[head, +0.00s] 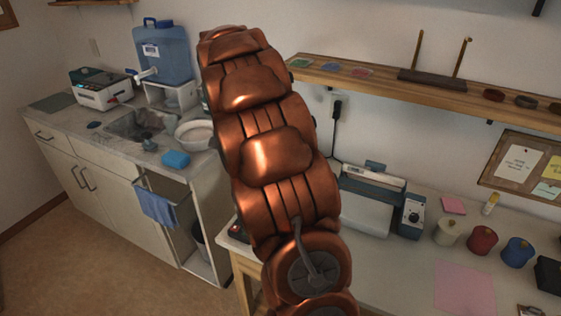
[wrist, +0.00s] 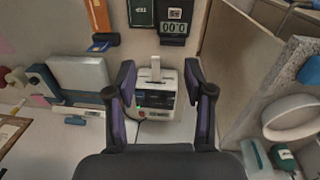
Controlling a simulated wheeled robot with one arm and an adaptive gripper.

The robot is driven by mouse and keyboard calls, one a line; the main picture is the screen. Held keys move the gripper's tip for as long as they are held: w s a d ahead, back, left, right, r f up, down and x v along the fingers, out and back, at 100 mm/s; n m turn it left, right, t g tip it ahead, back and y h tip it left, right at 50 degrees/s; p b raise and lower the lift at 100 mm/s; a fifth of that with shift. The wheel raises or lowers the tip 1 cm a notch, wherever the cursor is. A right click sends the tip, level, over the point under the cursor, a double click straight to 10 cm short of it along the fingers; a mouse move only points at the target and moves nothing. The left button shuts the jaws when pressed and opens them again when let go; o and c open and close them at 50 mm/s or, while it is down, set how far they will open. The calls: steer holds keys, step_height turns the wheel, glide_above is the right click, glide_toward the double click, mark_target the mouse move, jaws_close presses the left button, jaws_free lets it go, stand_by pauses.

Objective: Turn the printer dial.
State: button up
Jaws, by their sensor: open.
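My gripper (wrist: 160,74) is open and empty in the wrist view, its two dark and purple fingers spread wide. Between and beyond them is a small white machine (wrist: 153,87) with a pale slip at its slot, a dark front panel and small coloured marks; it looks like the printer. No dial can be made out on it at this size. A gap seems to separate the fingers from it. In the head view my copper arm hides most of that spot and the gripper. A grey-white machine (head: 368,211) stands right of the arm, with a round dial (head: 415,216) on its dark side panel.
Pots, including a red one (head: 481,240) and a blue one (head: 516,251), stand on the right of the bench. A wooden shelf (head: 430,88) runs above. The sink counter (head: 60,122) is at the left, holding a bowl (head: 195,134) and another white machine (head: 101,90).

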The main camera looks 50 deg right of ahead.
steer(key=w+d+f+m, duration=0.1)
steer(key=d+f+m, duration=0.1)
steer(key=d, duration=0.4)
steer(key=w+d+f+m+p, duration=0.1)
steer(key=w+d+f+m, duration=0.1)
steer(key=d, duration=0.5)
steer(key=w+d+f+m+t+p, duration=0.1)
steer(key=w+d+f+m, duration=0.1)
steer(key=d, duration=0.5)
steer(key=shift+w+f, duration=0.15)
steer(key=shift+f, duration=0.2)
steer(key=shift+d+f+m+p, duration=0.15)
steer(key=shift+f+m+p, duration=0.15)
steer(key=shift+f, duration=0.1)
steer(key=shift+f+p, duration=1.25)
steer(key=shift+f, duration=2.35)
jaws_close()
